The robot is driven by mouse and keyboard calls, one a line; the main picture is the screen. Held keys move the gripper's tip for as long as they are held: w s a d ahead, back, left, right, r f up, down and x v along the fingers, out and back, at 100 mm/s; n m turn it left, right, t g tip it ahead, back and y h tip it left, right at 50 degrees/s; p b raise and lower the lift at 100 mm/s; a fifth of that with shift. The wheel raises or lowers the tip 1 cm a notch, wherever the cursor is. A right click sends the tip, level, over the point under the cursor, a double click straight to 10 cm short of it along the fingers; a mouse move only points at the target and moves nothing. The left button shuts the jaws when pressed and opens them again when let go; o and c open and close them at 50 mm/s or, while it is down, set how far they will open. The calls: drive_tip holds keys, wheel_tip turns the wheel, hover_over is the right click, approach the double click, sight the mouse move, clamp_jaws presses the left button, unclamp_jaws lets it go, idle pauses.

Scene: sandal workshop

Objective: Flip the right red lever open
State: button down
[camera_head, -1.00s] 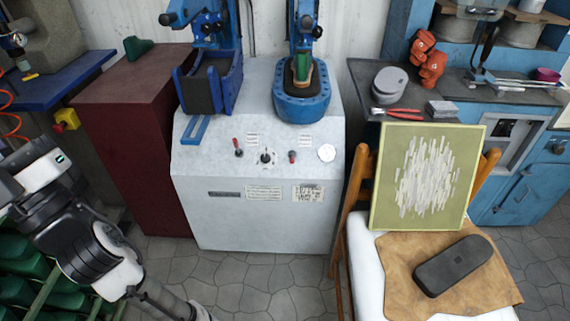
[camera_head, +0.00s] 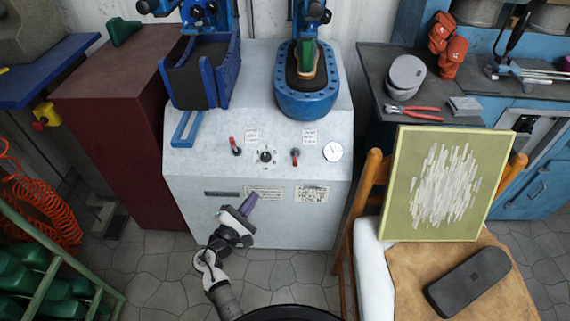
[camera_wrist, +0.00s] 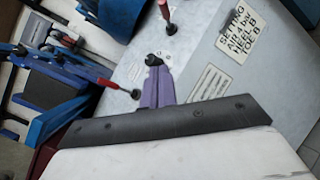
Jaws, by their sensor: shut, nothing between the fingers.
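The right red lever (camera_head: 295,153) sits on the sloped top of the white machine (camera_head: 258,218), right of a black knob (camera_head: 266,155). A left red lever (camera_head: 235,146) is on the other side of the knob. My gripper (camera_head: 250,197) is shut and empty, in front of the machine, below and left of the right lever. In the wrist view, my purple fingers (camera_wrist: 154,66) point at the panel near the black knob. The right lever (camera_wrist: 166,13) is beyond them at the top edge, partly cut off. The left lever (camera_wrist: 118,87) is to their left.
A blue tray-like holder (camera_head: 180,88) and a blue press with a sandal form (camera_head: 303,103) stand on the machine. A round gauge (camera_head: 333,151) is right of the lever. A chair with a framed picture (camera_head: 438,190) stands at the right.

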drive_tip(key=shift+s+d+f+n+h, duration=0.2)
drive_tip(key=shift+d+f+h, duration=0.15)
drive_tip(key=shift+d, duration=0.15)
drive_tip(key=shift+s+d+f+n+h, duration=0.1)
drive_tip(key=shift+s+d+f+h, duration=0.1)
drive_tip(key=shift+d+f+h, duration=0.25)
drive_tip(key=shift+r, duration=0.15)
drive_tip(key=p, duration=0.2)
approach(295, 159)
drive_tip(key=w+f, duration=0.3)
drive_tip(key=shift+y, duration=0.3)
drive_tip(key=shift+w+d+r+p, duration=0.5)
drive_tip(key=shift+d+r, duration=0.1)
drive_tip(key=shift+r, duration=0.05)
drive_tip(key=shift+w+d+r+p, duration=0.45)
drive_tip(key=shift+d+r, duration=0.2)
